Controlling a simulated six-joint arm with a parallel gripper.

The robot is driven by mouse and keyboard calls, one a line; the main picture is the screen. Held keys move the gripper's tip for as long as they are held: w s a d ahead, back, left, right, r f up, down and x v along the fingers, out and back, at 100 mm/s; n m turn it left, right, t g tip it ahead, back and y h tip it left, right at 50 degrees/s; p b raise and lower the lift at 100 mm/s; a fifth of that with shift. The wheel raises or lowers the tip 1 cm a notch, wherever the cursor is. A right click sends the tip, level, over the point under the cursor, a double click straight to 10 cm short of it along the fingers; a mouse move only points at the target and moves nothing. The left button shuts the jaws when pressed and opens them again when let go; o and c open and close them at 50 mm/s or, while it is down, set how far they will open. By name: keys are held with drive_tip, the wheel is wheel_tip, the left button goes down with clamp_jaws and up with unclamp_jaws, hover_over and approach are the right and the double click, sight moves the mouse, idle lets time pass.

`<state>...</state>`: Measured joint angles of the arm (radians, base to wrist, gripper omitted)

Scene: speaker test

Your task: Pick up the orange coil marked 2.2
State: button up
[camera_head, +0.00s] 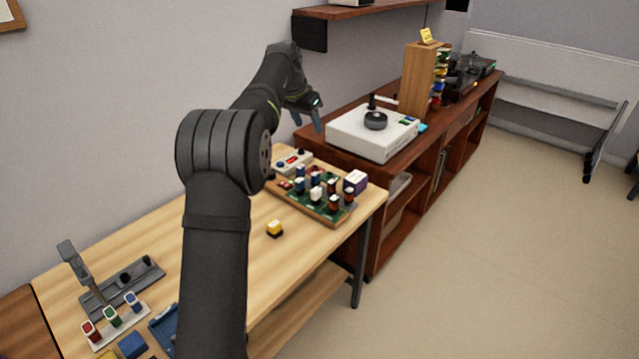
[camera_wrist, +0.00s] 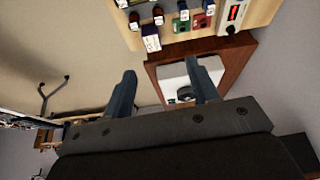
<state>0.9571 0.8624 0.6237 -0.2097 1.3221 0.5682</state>
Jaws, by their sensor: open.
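Several coils with orange-brown bodies and pale or dark tops stand on a green board at the back right of the wooden table; one orange-brown coil (camera_head: 349,196) is near the board's right edge. An orange-brown coil (camera_wrist: 158,16) also shows at the top of the wrist view. I cannot read any marking, so I cannot tell which is 2.2. My gripper (camera_head: 307,119) is open and empty, raised above and behind the board, near the cabinet's white device. Its two fingers are spread apart in the wrist view (camera_wrist: 159,72).
Blue and white coils stand among the others on the board (camera_head: 316,209). A white-and-purple box (camera_head: 355,181) and a meter with a red display (camera_head: 292,162) flank it. A white turntable-like device (camera_head: 372,134) sits on the brown cabinet.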

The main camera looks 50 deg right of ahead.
drive_tip(key=s+d+f+n+t, duration=0.25)
drive_tip(key=d+f+n, duration=0.4)
drive_tip(key=f, duration=0.55)
hover_over(332, 182)
drive_tip(key=a, duration=0.2)
wheel_tip(332, 182, down, 10)
drive_tip(key=shift+s+d+f+m+y, duration=0.25)
drive_tip(key=shift+s+d+f+y, duration=0.05)
drive_tip(key=shift+d+f, duration=0.2)
drive_tip(key=f, duration=0.3)
drive_tip(key=shift+w+d+f, duration=0.2)
drive_tip(key=shift+d+f, duration=0.05)
drive_tip(key=shift+f, duration=0.15)
drive_tip(key=shift+w+d+f, duration=0.15)
drive_tip(key=shift+d+f, duration=0.15)
drive_tip(key=shift+f, duration=0.35)
drive_tip(key=c, duration=1)
